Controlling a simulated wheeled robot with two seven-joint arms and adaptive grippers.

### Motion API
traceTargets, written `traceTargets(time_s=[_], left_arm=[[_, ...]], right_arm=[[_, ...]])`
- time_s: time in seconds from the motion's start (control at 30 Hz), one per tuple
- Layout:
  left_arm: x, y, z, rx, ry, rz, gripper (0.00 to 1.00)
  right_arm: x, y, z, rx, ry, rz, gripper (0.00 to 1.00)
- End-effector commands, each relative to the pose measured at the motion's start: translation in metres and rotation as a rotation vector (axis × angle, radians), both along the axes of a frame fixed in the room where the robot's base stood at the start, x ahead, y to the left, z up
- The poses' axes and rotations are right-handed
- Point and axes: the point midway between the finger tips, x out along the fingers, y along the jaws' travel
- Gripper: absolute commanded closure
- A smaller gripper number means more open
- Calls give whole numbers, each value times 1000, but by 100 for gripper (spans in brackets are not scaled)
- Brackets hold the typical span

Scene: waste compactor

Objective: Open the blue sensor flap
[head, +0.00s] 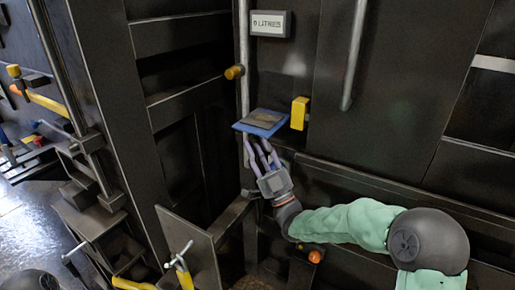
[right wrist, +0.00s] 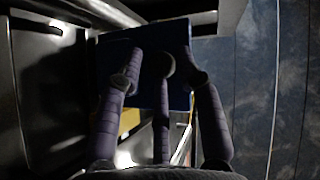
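The blue sensor flap (head: 246,127) sticks out from the dark machine front, below the display box. It is a flat blue plate with a dark greyish centre and stands nearly level. My right gripper (head: 262,150) is just under the flap, its purple-grey fingers pointing up at the underside. In the right wrist view the flap (right wrist: 145,90) fills the space behind the three fingers (right wrist: 163,62). The fingers are apart with gaps between them, and nothing shows gripped. Whether the tips touch the flap is hard to tell. My left gripper is not in view.
A display box (head: 270,23) reading "0 LITRES" is above the flap. A yellow block (head: 299,113) sits close to the flap's right. A vertical rod with a yellow-orange knob (head: 234,72) is on the left. A metal plate (head: 190,245) stands at lower left.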

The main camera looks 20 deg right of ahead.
Motion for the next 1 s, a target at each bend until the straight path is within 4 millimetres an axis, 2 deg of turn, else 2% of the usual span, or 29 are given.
traceTargets(time_s=[0.3, 0.43, 0.73, 1.0], left_arm=[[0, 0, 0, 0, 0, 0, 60], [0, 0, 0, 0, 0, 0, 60], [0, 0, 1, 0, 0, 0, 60], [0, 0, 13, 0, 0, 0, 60]], right_arm=[[2, 0, 2, 0, 1, 0, 63], [2, 0, 1, 0, 1, 0, 100], [1, 1, 4, 11, 12, 0, 100], [-4, 8, 30, 149, 132, 2, 100]])
